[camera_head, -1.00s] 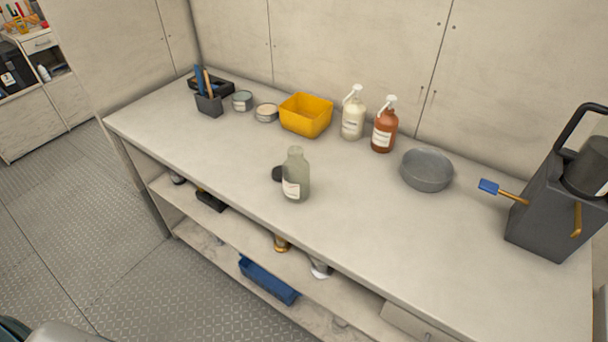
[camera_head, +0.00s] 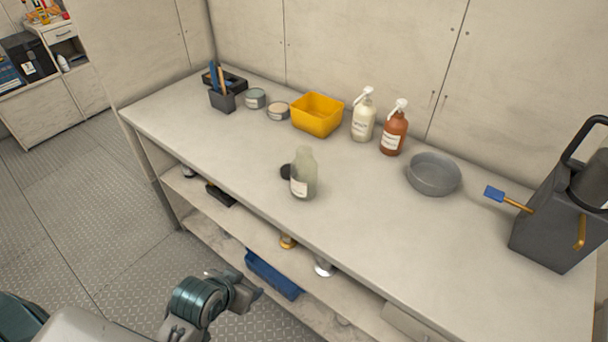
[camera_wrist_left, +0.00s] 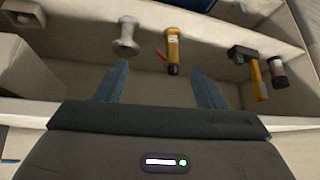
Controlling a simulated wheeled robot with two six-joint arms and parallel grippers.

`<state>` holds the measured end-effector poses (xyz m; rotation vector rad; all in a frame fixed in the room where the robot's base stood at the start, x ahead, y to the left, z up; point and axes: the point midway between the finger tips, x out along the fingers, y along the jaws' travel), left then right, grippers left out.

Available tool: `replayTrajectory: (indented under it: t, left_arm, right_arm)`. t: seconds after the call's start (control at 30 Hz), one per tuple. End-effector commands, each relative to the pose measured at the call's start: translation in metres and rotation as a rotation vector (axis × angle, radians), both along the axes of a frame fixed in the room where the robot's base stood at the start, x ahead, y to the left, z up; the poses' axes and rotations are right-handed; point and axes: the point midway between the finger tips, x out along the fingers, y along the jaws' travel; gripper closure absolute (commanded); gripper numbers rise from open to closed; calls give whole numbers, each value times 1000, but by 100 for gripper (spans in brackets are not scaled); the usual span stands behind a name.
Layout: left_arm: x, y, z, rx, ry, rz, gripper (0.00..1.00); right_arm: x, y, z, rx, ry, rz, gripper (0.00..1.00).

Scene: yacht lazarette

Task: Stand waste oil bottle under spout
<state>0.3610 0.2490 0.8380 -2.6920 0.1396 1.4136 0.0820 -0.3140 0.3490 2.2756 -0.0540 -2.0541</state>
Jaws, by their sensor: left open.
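A grey-green bottle (camera_head: 303,175) with a white label stands upright near the front edge of the bench, with a dark round cap (camera_head: 286,172) beside it. A dark grey machine (camera_head: 562,200) at the right end of the bench carries a spout with a blue tip (camera_head: 494,194). My left gripper (camera_head: 253,292) is in front of the bench, below the bench top and apart from the bottle. In the left wrist view its fingers (camera_wrist_left: 160,88) are apart and nothing is between them; the lower shelf's items show beyond. My right gripper is not in view.
A grey bowl (camera_head: 434,175) stands between the pump bottles and the spout. A yellow bin (camera_head: 317,115), tins and a tool caddy line the back. The bench's middle is mostly clear.

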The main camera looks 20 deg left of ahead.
Motion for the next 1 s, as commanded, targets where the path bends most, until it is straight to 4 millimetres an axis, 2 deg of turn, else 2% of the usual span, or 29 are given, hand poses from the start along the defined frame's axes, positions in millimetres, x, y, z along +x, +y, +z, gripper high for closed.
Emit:
replayTrajectory:
  t: [0.03, 0.27, 0.4, 0.5, 0.6, 0.8, 1.0]
  left_arm:
    - [19, -6, 12, -19, -73, -14, 37]
    - [95, -27, 62, -86, -383, -66, 37]
    - [141, -36, 98, -125, -592, -76, 37]
    - [171, -40, 127, -149, -747, -71, 37]
    - [191, -41, 152, -164, -867, -58, 37]
    - [216, -42, 172, -176, -960, -43, 37]
    - [247, -47, 172, -177, -959, -43, 37]
  right_arm:
    - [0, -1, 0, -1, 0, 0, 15]
    - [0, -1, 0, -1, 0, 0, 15]
    - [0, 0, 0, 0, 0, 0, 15]
    - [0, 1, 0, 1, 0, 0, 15]
    - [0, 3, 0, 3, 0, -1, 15]
    - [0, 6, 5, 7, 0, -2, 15]
    - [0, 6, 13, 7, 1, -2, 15]
